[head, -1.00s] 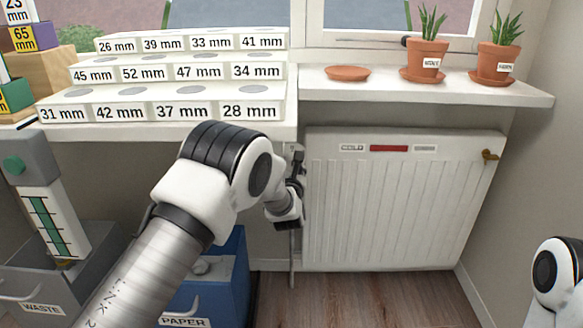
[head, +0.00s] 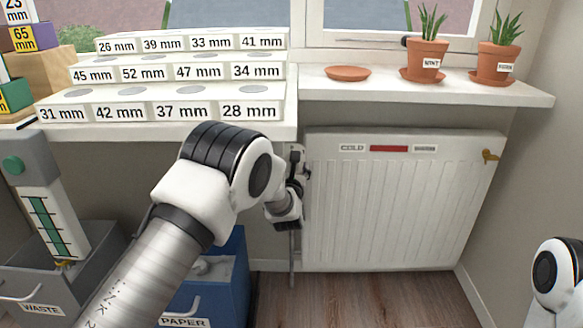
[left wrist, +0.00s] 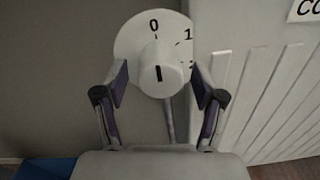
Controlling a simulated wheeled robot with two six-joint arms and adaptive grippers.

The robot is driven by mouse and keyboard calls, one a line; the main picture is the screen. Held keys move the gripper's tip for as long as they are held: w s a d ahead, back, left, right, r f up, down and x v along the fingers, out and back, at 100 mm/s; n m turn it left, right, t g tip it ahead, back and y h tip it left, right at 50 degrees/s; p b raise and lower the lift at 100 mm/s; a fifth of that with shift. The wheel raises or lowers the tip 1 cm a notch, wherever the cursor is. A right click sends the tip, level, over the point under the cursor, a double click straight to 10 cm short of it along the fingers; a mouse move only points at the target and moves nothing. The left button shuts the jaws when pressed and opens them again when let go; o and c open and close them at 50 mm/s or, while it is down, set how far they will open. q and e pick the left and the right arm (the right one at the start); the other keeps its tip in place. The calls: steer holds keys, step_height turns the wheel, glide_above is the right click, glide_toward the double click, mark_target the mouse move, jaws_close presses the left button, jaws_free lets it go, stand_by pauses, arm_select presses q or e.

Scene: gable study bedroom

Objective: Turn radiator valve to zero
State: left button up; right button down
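The radiator valve knob (left wrist: 161,72) is white and round, in front of a white dial plate (left wrist: 133,38) marked 0, 1 and 2. A short black mark on the knob's face stands nearly upright, roughly in line with the 0 above it. My left gripper (left wrist: 160,82) has one finger on each side of the knob, with a small gap showing on both sides. In the head view my left gripper (head: 296,180) is at the left end of the white radiator (head: 390,210), and the arm and gripper mostly hide the valve. My right gripper is out of view.
A window sill (head: 420,90) with a terracotta saucer (head: 347,73) and potted plants (head: 427,55) juts out above the radiator. A blue paper bin (head: 235,275) and a grey waste bin (head: 100,262) stand at lower left. The floor before the radiator is clear.

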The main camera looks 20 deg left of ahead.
arm_select(q)
steer(key=v, duration=1.2)
steer(key=s+a+f+m+g+h, duration=0.15)
steer(key=s+f+m+g, duration=0.25)
steer(key=s+f+m, duration=0.65)
steer(key=s+a+f+m+g+h, duration=0.1)
steer(key=s+a+f+m+g, duration=0.2)
steer(key=s+f+m+g, duration=0.75)
steer(key=s+f+m+g+h, duration=0.1)
steer(key=s+f+m, duration=0.55)
steer(key=s, duration=0.45)
steer(key=s+f+m+g+h, duration=0.1)
steer(key=s+f+m+g, duration=0.1)
steer(key=s+f+m, duration=0.7)
step_height(320, 180, up, 40)
steer(key=s+p, duration=0.2)
steer(key=p, duration=3.4)
steer(key=shift+a+p, duration=0.2)
steer(key=shift+p, duration=0.1)
